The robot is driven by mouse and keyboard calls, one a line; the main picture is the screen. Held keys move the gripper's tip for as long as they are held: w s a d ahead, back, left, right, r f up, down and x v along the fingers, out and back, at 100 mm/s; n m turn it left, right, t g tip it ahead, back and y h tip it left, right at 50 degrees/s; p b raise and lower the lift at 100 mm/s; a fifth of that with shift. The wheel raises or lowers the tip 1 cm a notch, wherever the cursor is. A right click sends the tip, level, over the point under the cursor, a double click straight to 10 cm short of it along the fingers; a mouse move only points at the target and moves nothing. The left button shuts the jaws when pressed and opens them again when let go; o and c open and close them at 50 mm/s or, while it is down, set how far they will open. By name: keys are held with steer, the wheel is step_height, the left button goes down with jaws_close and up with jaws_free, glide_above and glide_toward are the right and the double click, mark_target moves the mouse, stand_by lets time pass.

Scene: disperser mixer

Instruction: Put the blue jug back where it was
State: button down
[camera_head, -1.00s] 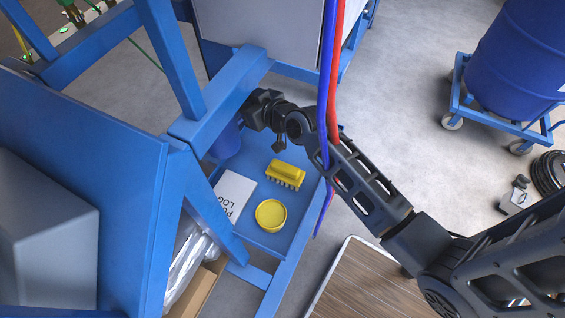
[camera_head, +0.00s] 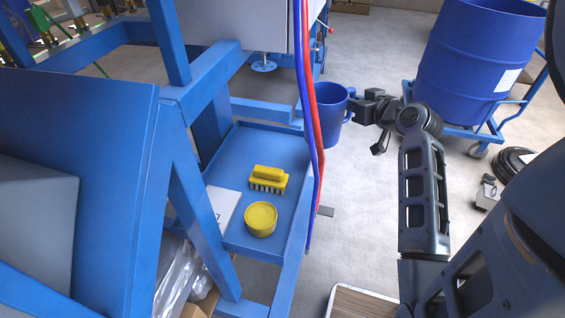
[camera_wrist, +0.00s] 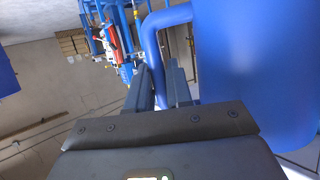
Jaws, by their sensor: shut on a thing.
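The blue jug (camera_head: 329,112) hangs upright in my gripper (camera_head: 356,106), right of the frame in the head view. My gripper is shut on the jug's handle. In the wrist view the jug's body (camera_wrist: 250,70) fills the right side and its handle (camera_wrist: 152,40) runs between the fingers (camera_wrist: 160,85). The jug is in the air beyond the hanging hoses, to the right of the blue tray shelf (camera_head: 291,232). The hoses cover the jug's left edge or pass close to it.
The shelf holds a yellow brush (camera_head: 268,179), a yellow round tub (camera_head: 261,219) and a white log book (camera_head: 222,205). Red and blue hoses (camera_head: 311,130) hang along the shelf's right side. A blue drum (camera_head: 477,60) stands on a dolly at right. Floor between is clear.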

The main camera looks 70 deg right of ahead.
steer(key=shift+w+a+f, duration=0.15)
steer(key=shift+w+f, duration=1.65)
steer(key=shift+w, duration=0.05)
steer(key=shift+w+a+f, duration=0.15)
steer(key=shift+w+f, duration=1.7)
steer(key=shift+w, duration=0.05)
steer(key=shift+w+a+f, duration=0.15)
steer(key=shift+w+f, duration=1.65)
steer(key=shift+w, duration=0.05)
steer(key=c, duration=1)
jaws_free()
